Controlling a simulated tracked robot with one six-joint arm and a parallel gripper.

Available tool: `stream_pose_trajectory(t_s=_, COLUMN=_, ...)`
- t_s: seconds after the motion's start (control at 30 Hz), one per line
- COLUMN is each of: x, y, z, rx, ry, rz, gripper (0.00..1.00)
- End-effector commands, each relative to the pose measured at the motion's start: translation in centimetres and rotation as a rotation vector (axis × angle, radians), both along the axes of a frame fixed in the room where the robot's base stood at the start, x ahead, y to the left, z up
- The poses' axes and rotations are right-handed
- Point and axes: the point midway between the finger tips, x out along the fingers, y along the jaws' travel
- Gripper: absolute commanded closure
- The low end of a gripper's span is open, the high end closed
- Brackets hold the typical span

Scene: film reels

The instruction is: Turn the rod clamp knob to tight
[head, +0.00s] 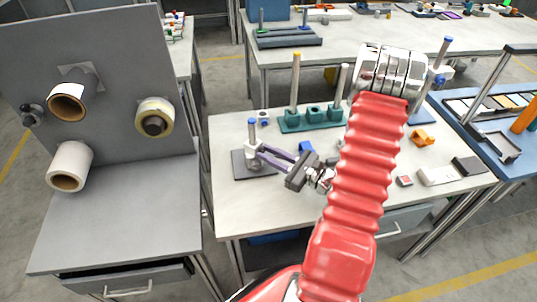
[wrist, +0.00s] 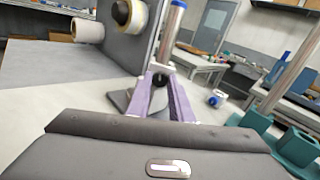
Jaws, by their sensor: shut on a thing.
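The rod clamp stand has a dark base plate (head: 244,168) and an upright metal rod (head: 252,133) with a blue tip, at the left end of the middle table. The rod also shows in the wrist view (wrist: 172,38). The clamp sits low on the rod. Its dark knob (wrist: 160,79) lies between my purple fingertips in the wrist view. My gripper (head: 260,151) reaches in from the right, roughly level, and is shut on the knob. The fingers hide part of the clamp and base, and I cannot read the knob's angle.
A teal rack with posts (head: 312,119) stands behind and right of the stand. A small white and blue piece (head: 263,118) lies behind it. To the left, a grey panel (head: 105,30) carries several rolls. The tabletop in front of the stand (head: 245,205) is clear.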

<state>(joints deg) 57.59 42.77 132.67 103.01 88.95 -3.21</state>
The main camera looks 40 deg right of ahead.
Motion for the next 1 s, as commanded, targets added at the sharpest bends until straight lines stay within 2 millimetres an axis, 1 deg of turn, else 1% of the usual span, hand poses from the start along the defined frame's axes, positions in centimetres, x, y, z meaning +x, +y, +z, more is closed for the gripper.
stream_pose_trajectory(t_s=0.4, x=0.04, y=-0.06, z=0.01, rx=0.213, ry=0.074, rz=0.000, gripper=1.00)
stream_pose_trajectory(t_s=0.77, x=0.05, y=-0.08, z=0.02, rx=0.234, ry=0.081, rz=-0.001, gripper=1.00)
stream_pose_trajectory(t_s=0.8, x=0.05, y=-0.08, z=0.02, rx=0.234, ry=0.081, rz=-0.001, gripper=0.79)
stream_pose_trajectory(t_s=1.0, x=0.05, y=-0.05, z=0.02, rx=0.234, ry=0.081, rz=0.000, gripper=0.65)
